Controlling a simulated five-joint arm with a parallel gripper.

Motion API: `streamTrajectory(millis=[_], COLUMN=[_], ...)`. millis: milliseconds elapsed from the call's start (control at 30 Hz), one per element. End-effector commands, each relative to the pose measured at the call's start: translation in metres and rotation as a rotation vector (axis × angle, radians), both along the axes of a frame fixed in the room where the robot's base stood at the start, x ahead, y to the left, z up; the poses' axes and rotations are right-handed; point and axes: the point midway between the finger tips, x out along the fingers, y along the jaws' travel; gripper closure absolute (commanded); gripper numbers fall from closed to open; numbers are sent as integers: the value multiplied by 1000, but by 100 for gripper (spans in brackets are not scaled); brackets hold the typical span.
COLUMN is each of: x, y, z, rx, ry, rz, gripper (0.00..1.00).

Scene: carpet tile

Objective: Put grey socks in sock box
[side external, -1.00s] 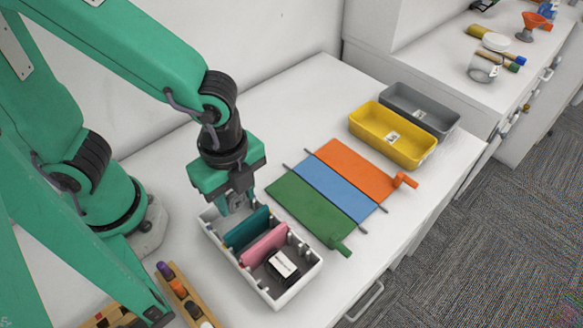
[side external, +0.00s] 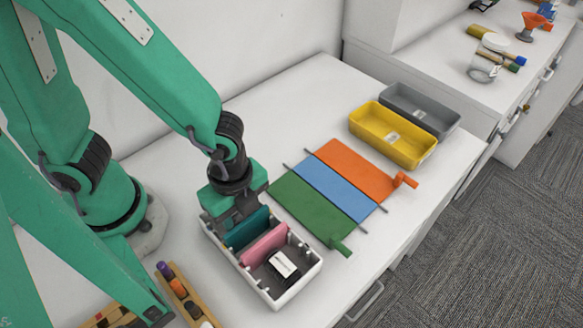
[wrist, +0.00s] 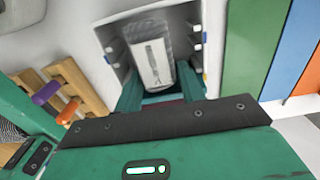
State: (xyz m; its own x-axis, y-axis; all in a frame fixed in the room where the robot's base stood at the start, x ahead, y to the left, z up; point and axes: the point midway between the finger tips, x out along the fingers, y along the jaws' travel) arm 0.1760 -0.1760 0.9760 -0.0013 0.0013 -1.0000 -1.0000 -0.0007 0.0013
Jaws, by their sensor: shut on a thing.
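A pink divider (side external: 265,246) stands in front of the teal one. A black bundle with a white label (side external: 283,265) lies in the front compartment.
A flat board with green (side external: 303,207), blue and orange panels lies right of the box. Yellow (side external: 420,160) and grey (side external: 450,125) trays stand farther back right. A wooden rack with a purple item (side external: 163,268) stands left of the box.

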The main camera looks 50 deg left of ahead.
Motion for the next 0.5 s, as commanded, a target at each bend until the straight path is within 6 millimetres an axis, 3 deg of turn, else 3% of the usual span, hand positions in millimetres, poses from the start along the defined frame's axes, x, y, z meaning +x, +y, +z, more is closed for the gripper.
streamTrajectory(millis=[300,500], x=[0,0], y=[0,0], z=[-26,-30], rx=[3,1], ry=[3,1], rz=[0,0], gripper=[87,87])
